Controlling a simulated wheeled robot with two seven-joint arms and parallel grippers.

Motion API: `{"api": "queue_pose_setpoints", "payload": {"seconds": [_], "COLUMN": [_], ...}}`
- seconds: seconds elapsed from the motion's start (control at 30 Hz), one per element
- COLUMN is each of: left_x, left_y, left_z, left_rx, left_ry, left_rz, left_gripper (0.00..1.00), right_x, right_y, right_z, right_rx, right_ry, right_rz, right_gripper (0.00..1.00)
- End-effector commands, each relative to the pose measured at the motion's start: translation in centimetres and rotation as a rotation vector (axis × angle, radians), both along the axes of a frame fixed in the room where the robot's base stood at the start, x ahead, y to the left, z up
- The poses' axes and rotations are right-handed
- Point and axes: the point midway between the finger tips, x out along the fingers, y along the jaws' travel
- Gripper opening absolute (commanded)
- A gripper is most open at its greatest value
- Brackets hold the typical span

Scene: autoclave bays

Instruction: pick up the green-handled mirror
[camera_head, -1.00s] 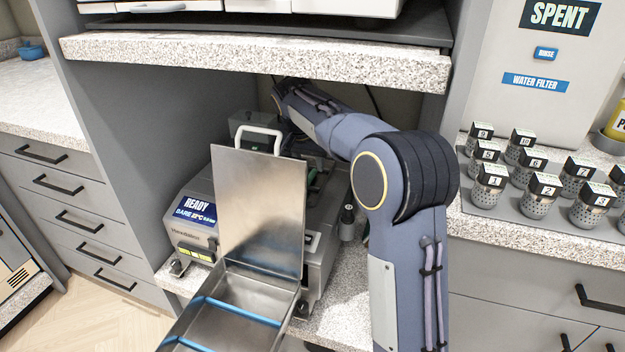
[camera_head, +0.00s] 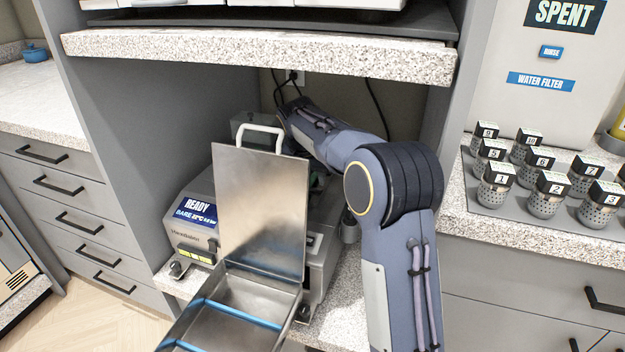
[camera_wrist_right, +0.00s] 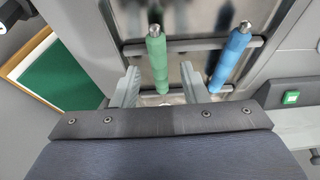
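The green-handled mirror shows its green grip (camera_wrist_right: 157,62) in the right wrist view, lying across dark bars of a metal rack or cassette. My right gripper (camera_wrist_right: 159,72) is open, with one finger on each side of the lower part of the green grip. Gaps show between the fingers and the grip. A blue-handled instrument (camera_wrist_right: 231,58) lies to the right, outside the fingers. In the head view the right gripper is hidden behind the raised metal lid (camera_head: 260,205) and my arm. My left gripper is not in view.
An autoclave (camera_head: 195,220) with a "READY" label stands in the bay under a stone shelf (camera_head: 260,58). An open metal tray (camera_head: 240,295) with blue bars is in front. Numbered metal cups (camera_head: 545,195) stand on the right counter. The bay's side wall is close to my arm.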

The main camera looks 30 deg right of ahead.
Motion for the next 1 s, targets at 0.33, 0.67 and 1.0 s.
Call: {"api": "queue_pose_setpoints", "payload": {"seconds": [0.33, 0.67, 1.0], "left_x": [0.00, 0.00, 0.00], "left_y": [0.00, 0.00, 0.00], "left_z": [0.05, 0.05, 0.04], "left_rx": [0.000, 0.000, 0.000], "left_ry": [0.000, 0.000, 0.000], "left_rz": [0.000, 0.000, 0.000], "left_gripper": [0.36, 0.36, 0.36], "right_x": [-0.01, -0.01, 0.00], "right_y": [0.00, 0.01, 0.00], "right_z": [-0.34, -0.32, -0.29], "right_rx": [-0.001, 0.000, 0.000], "right_ry": [0.001, 0.000, 0.000], "right_rz": [0.000, 0.000, 0.000], "right_gripper": [0.40, 0.12, 0.00]}}
